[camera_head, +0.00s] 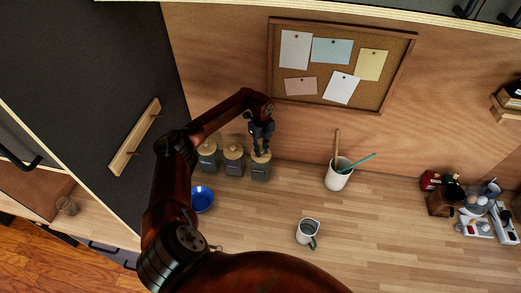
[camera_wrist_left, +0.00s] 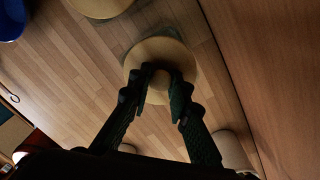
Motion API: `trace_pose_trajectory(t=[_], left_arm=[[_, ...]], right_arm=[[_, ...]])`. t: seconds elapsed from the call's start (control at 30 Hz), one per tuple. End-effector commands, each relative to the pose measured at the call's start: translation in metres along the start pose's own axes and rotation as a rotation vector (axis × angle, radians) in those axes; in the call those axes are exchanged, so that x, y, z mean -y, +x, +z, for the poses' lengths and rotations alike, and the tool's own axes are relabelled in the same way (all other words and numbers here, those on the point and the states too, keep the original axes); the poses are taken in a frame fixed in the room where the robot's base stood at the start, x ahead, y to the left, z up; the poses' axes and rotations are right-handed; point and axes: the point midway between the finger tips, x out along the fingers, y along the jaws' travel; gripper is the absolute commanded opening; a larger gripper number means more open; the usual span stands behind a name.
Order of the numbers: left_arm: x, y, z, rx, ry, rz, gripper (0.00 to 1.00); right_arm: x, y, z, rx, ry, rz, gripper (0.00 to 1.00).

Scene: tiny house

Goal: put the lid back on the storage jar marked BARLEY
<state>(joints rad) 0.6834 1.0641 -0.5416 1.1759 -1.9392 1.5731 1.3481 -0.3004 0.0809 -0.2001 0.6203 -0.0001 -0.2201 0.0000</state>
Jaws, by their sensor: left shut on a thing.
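Three grey-green storage jars stand in a row against the back wall: a left jar (camera_head: 208,163), a middle jar (camera_head: 234,167) and a right jar (camera_head: 260,173). The left and middle jars wear pale wooden lids. Their markings are too small to read, so I cannot tell which is BARLEY. My left gripper (camera_head: 262,151) is above the right jar, shut on the knob of a round wooden lid (camera_wrist_left: 184,62). This lid is at the right jar's mouth; I cannot tell whether it rests there or hovers just above. My right gripper is not in view.
A blue bowl (camera_head: 202,199) sits in front of the jars. A white mug (camera_head: 307,232) and a white crock (camera_head: 338,176) with utensils stand to the right. A corkboard (camera_head: 300,98) hangs on the wall above. The counter between crock and far-right clutter is clear.

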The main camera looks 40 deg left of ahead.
Motion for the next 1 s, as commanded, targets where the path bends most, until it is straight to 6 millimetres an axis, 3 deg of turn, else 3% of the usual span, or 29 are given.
trace_pose_trajectory(t=[0.37, 0.4, 0.67, 0.87, 1.0], left_arm=[[-0.0001, 0.0003, 0.0, 0.0, 0.0, 0.0, 0.0], [-0.0001, 0.0003, -0.0001, 0.0, 0.0, 0.0, 0.2], [-0.0002, 0.0005, -0.0001, 0.0, 0.0, 0.0, 0.38], [-0.0003, 0.0006, -0.0002, 0.0, 0.0, 0.0, 0.39], [-0.0003, 0.0006, -0.0001, 0.0, 0.0, 0.0, 0.48]], right_arm=[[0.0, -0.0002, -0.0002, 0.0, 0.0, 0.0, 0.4], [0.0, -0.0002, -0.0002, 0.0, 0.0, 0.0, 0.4], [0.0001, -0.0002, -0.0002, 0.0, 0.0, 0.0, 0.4], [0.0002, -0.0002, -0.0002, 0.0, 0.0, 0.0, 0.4], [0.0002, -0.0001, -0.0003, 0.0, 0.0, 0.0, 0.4]])
